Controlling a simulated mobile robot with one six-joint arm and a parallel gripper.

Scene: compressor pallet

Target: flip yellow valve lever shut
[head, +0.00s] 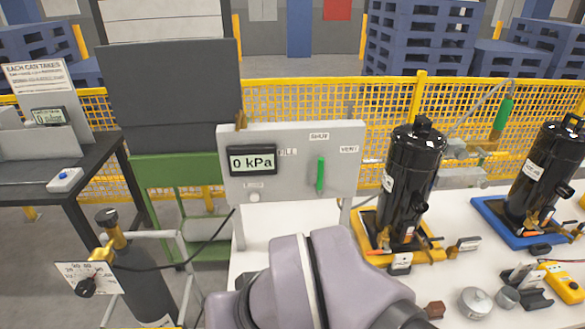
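I cannot make out a clearly yellow valve lever. A grey panel (290,197) carries a green lever (320,174), which stands upright below the label SHUT, between the labels FILL and VENT. The panel's display (252,161) reads 0 kPa. A brass-yellow valve fitting (114,236) tops the dark gas bottle at lower left, beside a dial plate with a black knob (86,287). A black compressor (410,185) stands upright in a yellow tray (366,218). My arm's grey-purple links fill the bottom centre and hide part of the white surface. My gripper is not in view.
A second black compressor (545,178) stands in a blue tray (487,208) at right. A small round metal pot (475,302), a brown block (435,309) and a yellow meter (566,284) lie at front right. A yellow mesh fence (385,110) runs behind. A dark table (60,195) stands left.

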